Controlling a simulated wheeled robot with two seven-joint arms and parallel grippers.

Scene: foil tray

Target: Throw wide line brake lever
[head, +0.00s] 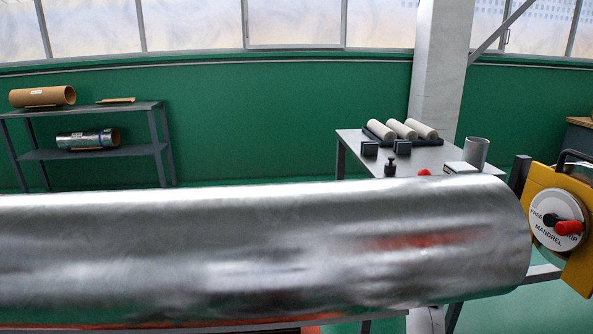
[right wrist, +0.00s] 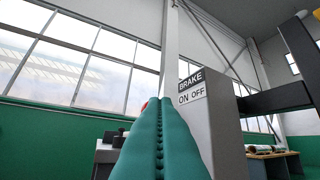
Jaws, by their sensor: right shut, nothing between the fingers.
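My right gripper (right wrist: 158,105) is shut and empty; its two teal fingers lie side by side and point away from the right wrist camera. A grey post or box (right wrist: 222,130) stands just right of the fingers. It bears a brake label (right wrist: 191,87) reading "BRAKE" over "ON OFF". A small bit of red (right wrist: 145,104) shows at the left edge of the fingertips; it may be part of the lever, but the fingers hide most of it. I cannot tell whether they touch it. No brake lever shows clearly in the head view, and neither gripper is in that view.
A large shiny foil roll (head: 250,250) fills the front of the head view. At its right end is a yellow plate (head: 575,195) with a "MANDREL" dial (head: 548,228) and red handle. A side table (head: 345,140) and a shelf (head: 90,112) stand behind.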

